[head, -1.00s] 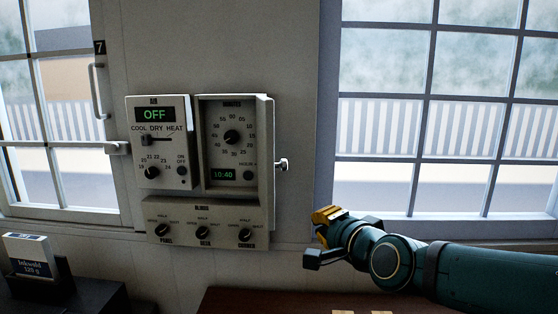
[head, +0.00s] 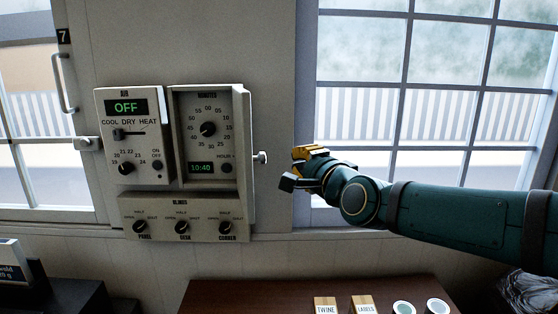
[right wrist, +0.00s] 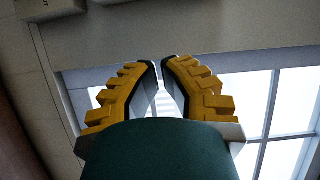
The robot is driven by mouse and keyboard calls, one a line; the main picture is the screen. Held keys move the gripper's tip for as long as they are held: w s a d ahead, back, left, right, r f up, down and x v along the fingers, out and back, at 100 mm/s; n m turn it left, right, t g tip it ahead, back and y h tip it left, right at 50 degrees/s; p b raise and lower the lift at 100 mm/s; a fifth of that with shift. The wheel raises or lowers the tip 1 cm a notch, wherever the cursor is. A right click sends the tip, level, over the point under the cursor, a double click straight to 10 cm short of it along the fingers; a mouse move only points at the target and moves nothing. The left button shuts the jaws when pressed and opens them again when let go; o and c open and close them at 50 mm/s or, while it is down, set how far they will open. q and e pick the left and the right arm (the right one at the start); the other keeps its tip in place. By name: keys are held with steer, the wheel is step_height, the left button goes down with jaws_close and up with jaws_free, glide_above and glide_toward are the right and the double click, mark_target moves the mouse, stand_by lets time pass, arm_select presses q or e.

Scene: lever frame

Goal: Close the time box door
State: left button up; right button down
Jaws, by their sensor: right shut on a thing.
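The time box (head: 207,135) is the right-hand wall unit marked MINUTES, with a round dial and a green 10:40 display. Its door (head: 247,150) stands open, seen nearly edge-on along the box's right side. A silver knob (head: 261,157) sticks out to the right of it. My right gripper (head: 298,168) is right of the knob at about its height, apart from it in the picture. In the right wrist view its yellow fingers (right wrist: 160,75) are nearly together at the tips. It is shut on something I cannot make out. My left gripper is out of view.
Left of the time box is the AIR panel (head: 130,135) reading OFF; below is the BLINDS panel (head: 183,217). A window (head: 430,110) lies behind my right arm. A brown table (head: 250,297) below holds small labelled items. The wall between box and gripper is clear.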

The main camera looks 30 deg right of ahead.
mark_target(249, 150)
steer(key=w+a+p, duration=0.2)
steer(key=w+a, duration=0.1)
steer(key=shift+a+f, duration=0.1)
steer(key=shift+a, duration=0.2)
steer(key=shift+a+h, duration=0.2)
steer(key=shift+h, duration=0.1)
